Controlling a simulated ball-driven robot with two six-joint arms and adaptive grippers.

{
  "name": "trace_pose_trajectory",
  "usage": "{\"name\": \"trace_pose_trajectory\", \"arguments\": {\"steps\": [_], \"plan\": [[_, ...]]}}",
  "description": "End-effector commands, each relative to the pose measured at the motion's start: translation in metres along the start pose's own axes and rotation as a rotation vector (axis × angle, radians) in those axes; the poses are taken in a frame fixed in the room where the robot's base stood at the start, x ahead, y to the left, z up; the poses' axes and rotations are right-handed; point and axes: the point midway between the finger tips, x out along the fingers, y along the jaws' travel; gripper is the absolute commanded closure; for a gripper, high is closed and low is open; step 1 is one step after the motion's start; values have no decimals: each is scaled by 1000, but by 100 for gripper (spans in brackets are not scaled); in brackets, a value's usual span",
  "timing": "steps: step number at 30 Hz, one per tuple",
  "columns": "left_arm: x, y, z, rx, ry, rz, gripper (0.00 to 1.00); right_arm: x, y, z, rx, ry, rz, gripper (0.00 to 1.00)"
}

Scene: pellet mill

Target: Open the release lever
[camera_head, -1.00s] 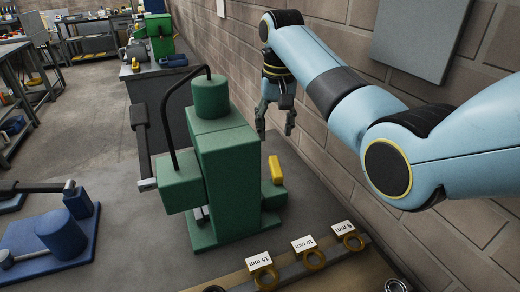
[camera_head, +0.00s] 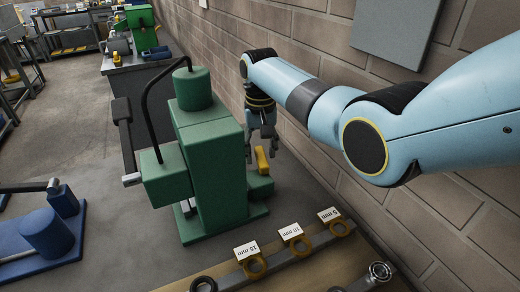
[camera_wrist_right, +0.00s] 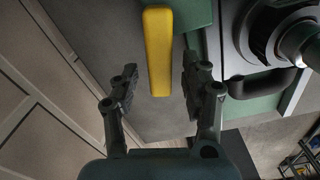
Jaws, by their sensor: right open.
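The release lever looks to be the short yellow handle (camera_head: 262,160) on the low green block at the right side of the green pellet mill (camera_head: 213,165). It stands nearly upright in the head view. My right gripper (camera_head: 262,150) hangs fingers-down beside the mill, close to the yellow handle. In the right wrist view the yellow handle (camera_wrist_right: 158,50) lies ahead of and between the two open fingers (camera_wrist_right: 160,95). I see no finger touching it. My left gripper is not in view.
A brick wall (camera_head: 310,150) runs close on the right. A blue device (camera_head: 45,235) stands at the left.

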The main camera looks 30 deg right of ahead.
Motion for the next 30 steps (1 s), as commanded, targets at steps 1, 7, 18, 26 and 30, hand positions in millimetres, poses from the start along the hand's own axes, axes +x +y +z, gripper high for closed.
{"name": "trace_pose_trajectory", "arguments": {"steps": [1, 7, 18, 26, 30], "plan": [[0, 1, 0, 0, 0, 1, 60, 0, 0, 0, 0, 0, 0, 54], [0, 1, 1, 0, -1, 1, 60, 0, 0, 0, 0, 1, 0, 66], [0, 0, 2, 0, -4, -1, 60, -1, 0, 0, 0, 1, 0, 100], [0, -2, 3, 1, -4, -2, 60, -1, -1, 0, 1, 1, 0, 100], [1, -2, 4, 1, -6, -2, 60, -1, -7, -1, 14, 1, -1, 100]]}}
